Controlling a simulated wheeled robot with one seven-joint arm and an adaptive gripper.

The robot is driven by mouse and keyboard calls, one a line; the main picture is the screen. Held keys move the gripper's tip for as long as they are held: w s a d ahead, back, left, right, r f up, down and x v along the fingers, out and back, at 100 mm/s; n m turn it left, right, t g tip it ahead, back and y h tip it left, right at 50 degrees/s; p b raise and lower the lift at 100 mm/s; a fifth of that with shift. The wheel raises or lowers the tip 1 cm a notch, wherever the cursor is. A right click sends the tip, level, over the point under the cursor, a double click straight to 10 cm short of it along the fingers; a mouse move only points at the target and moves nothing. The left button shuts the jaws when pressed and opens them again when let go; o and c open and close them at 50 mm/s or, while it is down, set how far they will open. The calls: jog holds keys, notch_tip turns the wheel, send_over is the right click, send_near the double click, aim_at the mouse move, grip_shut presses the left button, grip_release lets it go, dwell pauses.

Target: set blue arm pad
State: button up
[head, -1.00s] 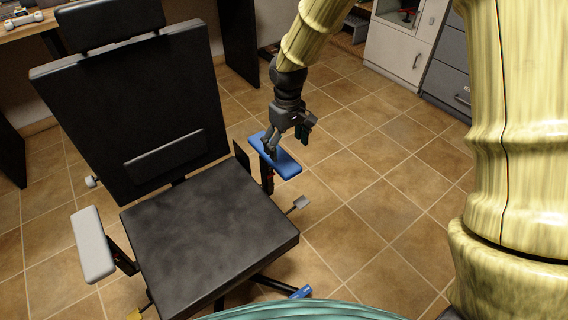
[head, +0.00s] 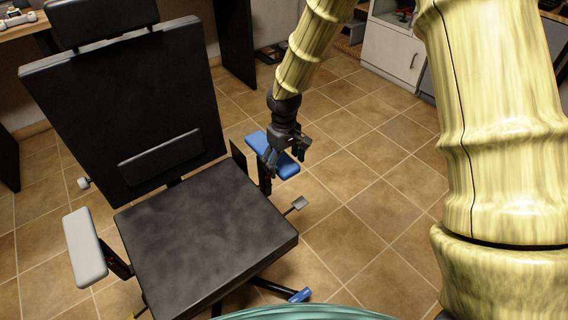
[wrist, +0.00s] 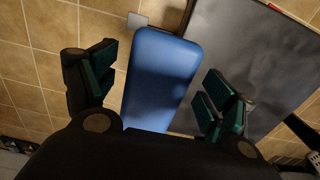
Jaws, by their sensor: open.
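The blue arm pad (head: 285,165) sits on top of the armrest post at the right side of the black office chair (head: 205,230). In the wrist view the blue pad (wrist: 160,75) lies between my spread fingers, with its near end hidden behind my gripper body. My gripper (head: 286,162) is open over the pad in the head view; the wrist view shows my gripper (wrist: 155,95) with one finger on each side of the pad. I cannot tell whether the fingers touch it. The chair's other arm pad (head: 85,247) is light grey.
A grey lever (head: 299,203) sticks out from the seat's right side. A blue-ended chair leg (head: 300,295) lies below it. White cabinets (head: 392,55) stand at the back right. The tiled floor (head: 370,190) right of the chair is clear.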

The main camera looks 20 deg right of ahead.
jog(key=shift+f, duration=0.25)
jog(key=c, duration=1.5)
jog(key=shift+o, duration=0.2)
jog(key=shift+r+p, duration=1.6)
jog(key=shift+p, duration=0.1)
jog(key=o, duration=1.5)
jog(key=shift+f, duration=0.1)
jog(key=shift+c, duration=0.2)
